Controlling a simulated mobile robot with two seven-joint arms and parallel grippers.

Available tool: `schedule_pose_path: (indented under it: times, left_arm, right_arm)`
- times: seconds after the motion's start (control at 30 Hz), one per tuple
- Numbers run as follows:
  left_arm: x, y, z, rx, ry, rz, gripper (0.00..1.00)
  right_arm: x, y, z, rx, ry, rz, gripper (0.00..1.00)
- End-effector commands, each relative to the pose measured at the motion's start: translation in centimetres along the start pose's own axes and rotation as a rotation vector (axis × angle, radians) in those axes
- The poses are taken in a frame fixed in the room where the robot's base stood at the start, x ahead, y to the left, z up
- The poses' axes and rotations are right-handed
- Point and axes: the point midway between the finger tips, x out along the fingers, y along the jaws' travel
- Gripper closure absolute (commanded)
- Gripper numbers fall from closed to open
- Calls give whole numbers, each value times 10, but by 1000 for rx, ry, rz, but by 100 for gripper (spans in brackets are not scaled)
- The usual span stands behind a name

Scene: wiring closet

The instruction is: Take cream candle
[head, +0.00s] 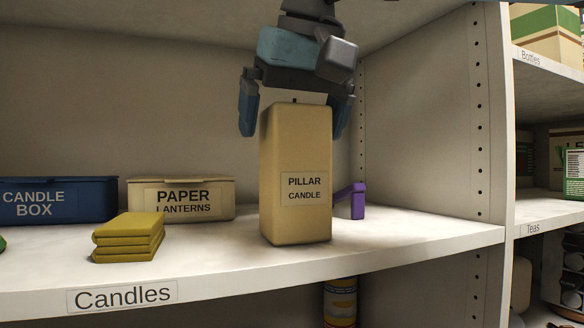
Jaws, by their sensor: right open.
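The cream candle (294,218) is a tall cream block with a "PILLAR CANDLE" label. It stands upright on the shelf marked "Candles", right of the picture's middle. My right gripper (296,122) comes down from above, with one finger on the left and one on the right of the candle's top. Its fingers are open, and the left one shows a gap to the candle. The right finger is partly hidden behind the candle, so I cannot tell whether it touches. My left gripper does not show.
A yellow folded stack (128,238), a paper lanterns box (182,199) and a blue candle box (50,200) stand to the left. A purple object (357,203) is close behind the candle at right. The shelf's side wall (430,130) is farther right. The shelf board (400,240) is clear at front right.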

Motion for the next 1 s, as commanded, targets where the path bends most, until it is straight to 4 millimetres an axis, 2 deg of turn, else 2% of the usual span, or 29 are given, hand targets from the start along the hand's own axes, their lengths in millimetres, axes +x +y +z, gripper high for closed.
schedule_pose_path:
  times: [0.1,0.3,0.37,0.73,1.0]
  left_arm:
    - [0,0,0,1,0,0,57]
    - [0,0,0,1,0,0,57]
    - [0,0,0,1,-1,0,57]
    - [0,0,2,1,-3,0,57]
    - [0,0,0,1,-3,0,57]
  right_arm:
    - [7,0,0,1,0,0,0]
    - [8,0,0,1,1,-1,0]
    - [8,0,0,1,1,-1,12]
    - [8,0,0,1,0,0,96]
    - [6,0,0,1,2,-1,96]
